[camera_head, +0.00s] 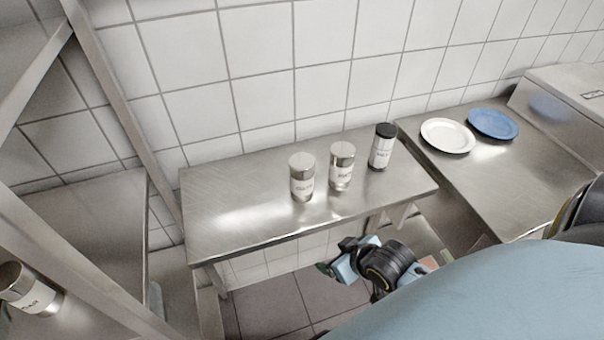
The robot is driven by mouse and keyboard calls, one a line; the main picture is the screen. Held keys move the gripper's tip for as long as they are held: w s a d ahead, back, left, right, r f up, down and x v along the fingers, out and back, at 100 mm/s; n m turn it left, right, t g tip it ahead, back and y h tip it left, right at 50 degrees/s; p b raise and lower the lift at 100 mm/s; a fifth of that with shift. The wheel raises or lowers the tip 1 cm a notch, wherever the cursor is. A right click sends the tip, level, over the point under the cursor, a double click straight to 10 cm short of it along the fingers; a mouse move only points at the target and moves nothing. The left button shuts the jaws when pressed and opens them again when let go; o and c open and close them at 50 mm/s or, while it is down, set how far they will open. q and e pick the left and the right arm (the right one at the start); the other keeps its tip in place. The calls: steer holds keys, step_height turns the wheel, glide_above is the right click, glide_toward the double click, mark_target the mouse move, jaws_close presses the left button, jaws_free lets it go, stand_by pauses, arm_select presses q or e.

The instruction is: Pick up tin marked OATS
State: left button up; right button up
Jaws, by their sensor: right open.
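The right tin (382,148) has a black lid. Another silver tin (32,292) with a label stands at the lower left, partly cut off by the picture edge. The labels are too small to read, so I cannot tell which tin says OATS. My right gripper (335,257) is open and empty, in front of the table's front edge, apart from the tins. My left gripper is out of view.
A white plate (447,136) and a blue plate (493,124) lie on the right counter (520,178). A metal upright (122,108) rises at the table's left side. The table's left part is clear. A tiled wall closes off the back.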

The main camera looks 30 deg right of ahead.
step_height(320, 180, up, 9)
steer(key=w+t, duration=0.1)
steer(key=t+y, duration=0.2)
steer(key=t, duration=0.3)
glide_toward(308, 168)
steer(key=w, duration=0.2)
steer(key=shift+n, duration=0.3)
steer(key=x, duration=0.7)
steer(key=shift+w+a+f, duration=0.1)
steer(key=shift+w+f, duration=0.05)
steer(key=shift+f, duration=0.3)
steer(key=shift+x, duration=2.65)
steer(key=shift+f, duration=0.2)
steer(key=shift+c, duration=0.2)
steer(key=c, duration=1.3)
